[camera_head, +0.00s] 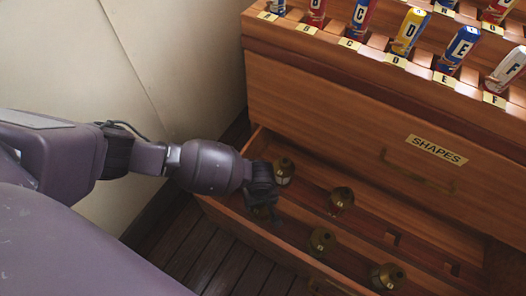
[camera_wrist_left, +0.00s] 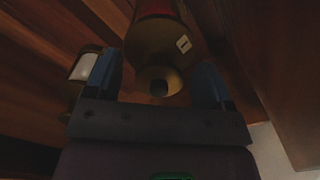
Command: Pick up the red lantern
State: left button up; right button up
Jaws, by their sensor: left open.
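In the left wrist view, a brass lantern (camera_wrist_left: 165,45) with red glass at its top edge and a small white label lies between my fingers. My left gripper (camera_wrist_left: 157,82) is open, with one blue fingertip on each side of it; I cannot tell whether they touch it. In the head view my left gripper (camera_head: 262,192) is down in the open drawer at its left end and largely hides that lantern. A second lantern (camera_wrist_left: 85,68) with pale glass shows just left of the fingers. My right gripper is not in view.
The open drawer (camera_head: 262,236) holds other brass lanterns: one beside my gripper (camera_head: 284,170), one in the middle (camera_head: 341,201), and two along the front (camera_head: 322,241) (camera_head: 388,277). Above is a closed drawer marked SHAPES (camera_head: 436,150), topped by lettered cans (camera_head: 458,48). A pale wall (camera_head: 180,60) stands left.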

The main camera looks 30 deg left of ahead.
pick_arm(q)
jog(key=shift+w+f, duration=0.1)
jog(key=shift+f, duration=0.25)
grip_shut()
dwell(0.3)
